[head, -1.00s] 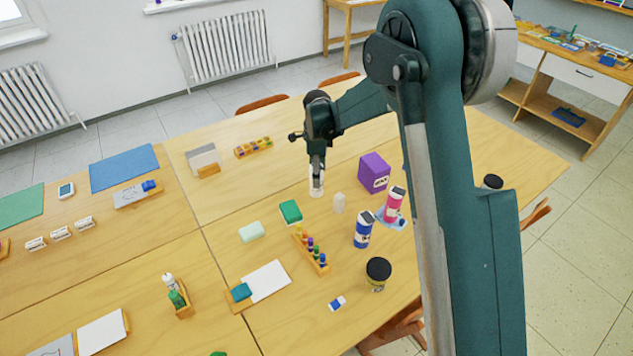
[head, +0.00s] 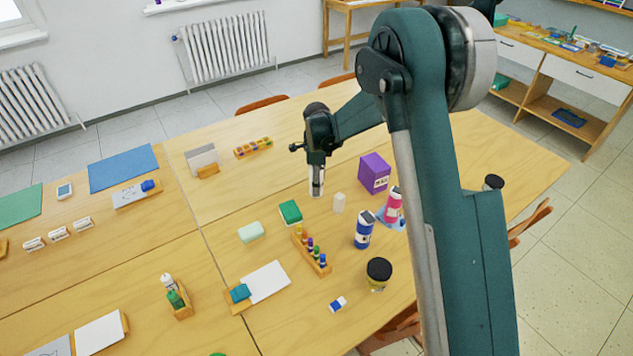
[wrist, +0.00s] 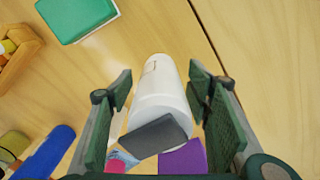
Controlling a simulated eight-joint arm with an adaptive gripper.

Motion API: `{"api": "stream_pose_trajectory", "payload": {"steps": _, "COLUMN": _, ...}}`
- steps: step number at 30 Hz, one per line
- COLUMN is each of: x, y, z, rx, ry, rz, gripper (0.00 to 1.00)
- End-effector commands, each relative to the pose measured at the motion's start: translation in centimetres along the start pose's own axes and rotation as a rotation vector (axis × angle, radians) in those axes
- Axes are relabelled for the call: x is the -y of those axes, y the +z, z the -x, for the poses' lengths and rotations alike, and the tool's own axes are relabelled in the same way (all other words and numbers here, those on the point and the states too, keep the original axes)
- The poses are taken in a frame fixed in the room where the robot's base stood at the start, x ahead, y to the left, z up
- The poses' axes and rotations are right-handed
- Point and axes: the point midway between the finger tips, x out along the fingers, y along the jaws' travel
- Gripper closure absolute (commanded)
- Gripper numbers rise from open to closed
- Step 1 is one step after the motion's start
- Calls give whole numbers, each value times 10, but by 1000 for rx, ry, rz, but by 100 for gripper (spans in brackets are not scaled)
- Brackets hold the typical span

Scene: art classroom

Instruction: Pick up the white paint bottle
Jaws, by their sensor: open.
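The white paint bottle (wrist: 160,98) stands between the two fingers in the wrist view, its dark grey cap (wrist: 153,135) towards the camera. In the head view its white body (head: 317,190) shows just below my gripper (head: 317,176), and its cap is hidden there. My gripper is open, with one finger on each side of the bottle. In the wrist view, a gap shows between the bottle and each finger.
A small white cylinder (head: 339,203) stands just right of the bottle. Close by are a purple box (head: 375,173), blue bottle (head: 363,231), pink bottle (head: 393,208), green block (head: 290,212) and wooden paint rack (head: 301,240). Bare tabletop lies behind the bottle.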

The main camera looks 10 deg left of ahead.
Motion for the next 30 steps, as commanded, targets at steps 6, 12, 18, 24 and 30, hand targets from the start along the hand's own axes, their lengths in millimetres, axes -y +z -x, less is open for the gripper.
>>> {"api": "stream_pose_trajectory", "payload": {"steps": 6, "x": 0, "y": 0, "z": 0, "rx": 0, "ry": 0, "rz": 0, "gripper": 70}}
{"api": "stream_pose_trajectory", "payload": {"steps": 12, "x": 0, "y": 0, "z": 0, "rx": 0, "ry": 0, "rz": 0, "gripper": 87}}
{"api": "stream_pose_trajectory", "payload": {"steps": 18, "x": 0, "y": 0, "z": 1, "rx": 0, "ry": 0, "rz": 0, "gripper": 87}}
{"api": "stream_pose_trajectory", "payload": {"steps": 24, "x": 0, "y": 0, "z": 10, "rx": 0, "ry": 0, "rz": 0, "gripper": 87}}
{"api": "stream_pose_trajectory", "payload": {"steps": 30, "x": 0, "y": 0, "z": 34, "rx": 0, "ry": 0, "rz": 0, "gripper": 87}}
